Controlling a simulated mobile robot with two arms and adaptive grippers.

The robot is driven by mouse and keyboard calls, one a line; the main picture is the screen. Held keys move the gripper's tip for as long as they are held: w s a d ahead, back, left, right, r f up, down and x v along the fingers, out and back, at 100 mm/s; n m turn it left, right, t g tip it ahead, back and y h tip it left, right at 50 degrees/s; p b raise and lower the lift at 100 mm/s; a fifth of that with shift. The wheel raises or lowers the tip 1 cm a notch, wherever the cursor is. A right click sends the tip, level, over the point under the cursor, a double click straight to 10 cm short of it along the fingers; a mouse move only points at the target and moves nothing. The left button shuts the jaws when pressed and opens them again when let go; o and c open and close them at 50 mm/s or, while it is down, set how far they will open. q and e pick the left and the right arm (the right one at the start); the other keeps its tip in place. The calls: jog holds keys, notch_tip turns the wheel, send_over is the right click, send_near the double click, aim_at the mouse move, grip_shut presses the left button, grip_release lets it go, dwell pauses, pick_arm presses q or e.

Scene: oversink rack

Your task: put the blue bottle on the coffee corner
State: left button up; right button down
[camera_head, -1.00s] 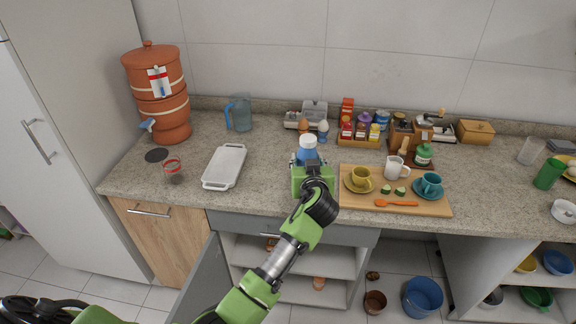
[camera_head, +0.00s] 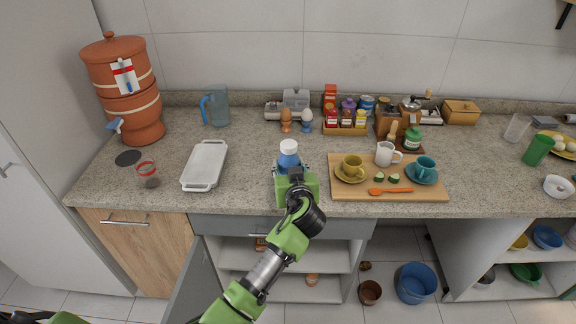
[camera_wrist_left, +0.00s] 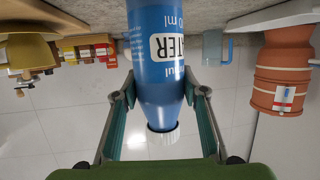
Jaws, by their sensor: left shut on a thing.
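A coffee grinder (camera_head: 387,121) and a moka pot (camera_head: 411,110) stand behind. I cannot tell which spot is the coffee corner. My right gripper is not in view.
Two egg cups (camera_head: 286,121) and a spice box (camera_head: 345,128) stand behind.

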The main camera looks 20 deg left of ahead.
pick_arm(q)
jog(key=o, duration=1.2)
jog(key=shift+f, duration=0.2)
jog(key=o, duration=0.3)
jog(key=shift+a, duration=0.15)
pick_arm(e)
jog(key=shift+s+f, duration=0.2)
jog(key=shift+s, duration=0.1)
